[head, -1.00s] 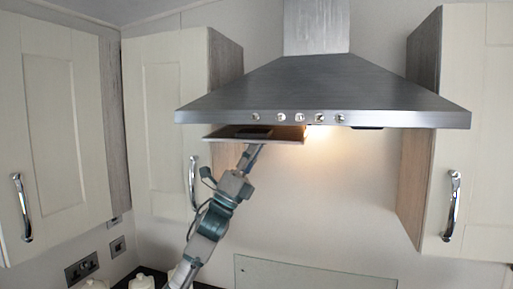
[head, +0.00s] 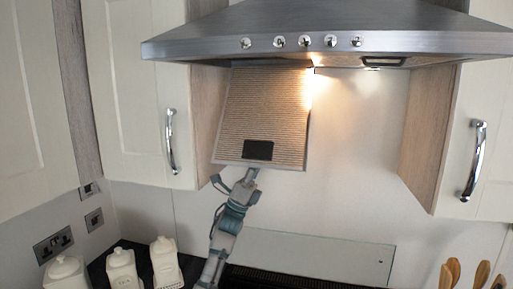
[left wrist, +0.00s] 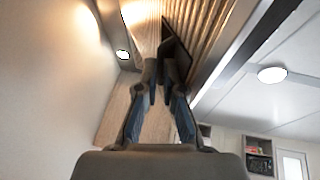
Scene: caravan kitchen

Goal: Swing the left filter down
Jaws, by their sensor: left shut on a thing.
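The left filter (head: 270,110) is a ribbed metal panel with a dark latch (head: 258,150) near its lower edge. It hangs steeply down from under the range hood (head: 330,30), its ribbed face towards me. My left gripper (head: 250,172) is at the filter's lower edge, just below the latch, and is shut on the filter. In the left wrist view my left gripper (left wrist: 160,75) reaches up to the ribbed panel and its dark latch; the exact contact is partly hidden by the fingers. My right gripper is not in view.
A second filter's handle (head: 384,62) shows under the hood's right half. Cupboards with chrome handles flank the hood, the left one (head: 140,100) close to the filter. White canisters (head: 165,262) stand below left; wooden utensils (head: 478,274) stand below right. The wall right of the filter is clear.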

